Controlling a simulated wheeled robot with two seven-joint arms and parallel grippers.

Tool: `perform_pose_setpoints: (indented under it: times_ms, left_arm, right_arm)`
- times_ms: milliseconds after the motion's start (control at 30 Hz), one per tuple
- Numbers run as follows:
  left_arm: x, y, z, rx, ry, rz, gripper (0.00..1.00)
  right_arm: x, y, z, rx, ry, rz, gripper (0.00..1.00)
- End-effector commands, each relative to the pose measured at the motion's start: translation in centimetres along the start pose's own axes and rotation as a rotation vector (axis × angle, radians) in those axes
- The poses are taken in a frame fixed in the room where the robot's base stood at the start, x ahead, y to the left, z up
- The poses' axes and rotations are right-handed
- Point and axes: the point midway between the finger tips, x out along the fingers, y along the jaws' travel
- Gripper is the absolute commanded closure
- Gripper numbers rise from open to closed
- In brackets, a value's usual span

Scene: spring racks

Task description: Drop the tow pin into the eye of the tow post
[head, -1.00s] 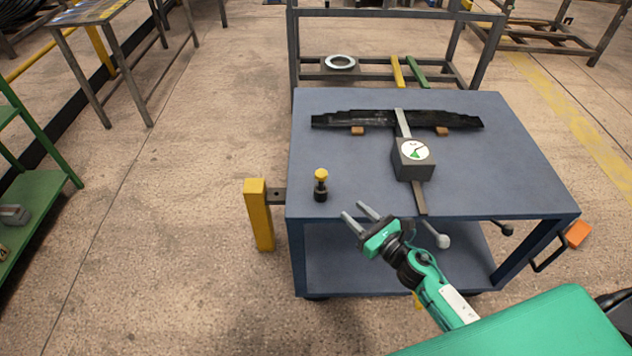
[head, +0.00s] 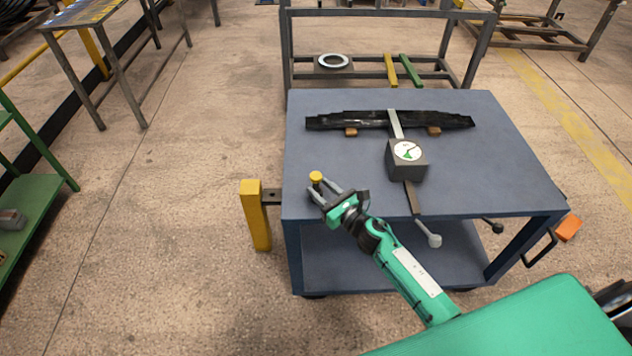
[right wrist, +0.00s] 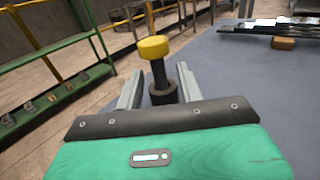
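The tow pin has a yellow head (head: 316,177) and a dark shank, and it stands upright in a black holder (right wrist: 162,97) near the left front corner of the blue table. My right gripper (head: 324,189) is open, with its fingers on both sides of the pin. In the right wrist view the shank of the tow pin (right wrist: 158,72) stands between the fingertips, with a gap at each side. The yellow tow post (head: 256,216) stands left of the table, and a dark bracket (head: 272,195) joins them; its eye is not clear to see. My left gripper is not in view.
The blue table (head: 480,170) also bears a black leaf spring (head: 360,120) on wooden blocks and a dial gauge box (head: 407,160) on a bar. A green shelf (head: 30,205) stands at the far left. The floor between shelf and post is clear.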

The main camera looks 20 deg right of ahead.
Motion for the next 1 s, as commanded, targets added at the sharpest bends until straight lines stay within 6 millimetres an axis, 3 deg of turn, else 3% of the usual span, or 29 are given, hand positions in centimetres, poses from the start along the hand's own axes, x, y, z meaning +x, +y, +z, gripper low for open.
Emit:
perform_pose_setpoints:
  times_ms: [200,500,700,1000]
  left_arm:
    - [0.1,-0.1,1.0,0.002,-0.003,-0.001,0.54]
    - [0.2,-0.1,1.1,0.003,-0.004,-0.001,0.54]
    - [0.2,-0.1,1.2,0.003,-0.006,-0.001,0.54]
    - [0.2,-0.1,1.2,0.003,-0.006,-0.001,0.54]
  right_arm:
    - [2.4,0.1,0.2,0.001,-0.001,0.001,0.62]
    - [2.7,0.1,0.0,0.000,0.001,0.001,0.62]
    - [2.7,0.1,0.1,0.000,0.001,0.001,1.00]
    - [2.7,0.1,0.2,-0.001,-0.001,0.001,1.00]
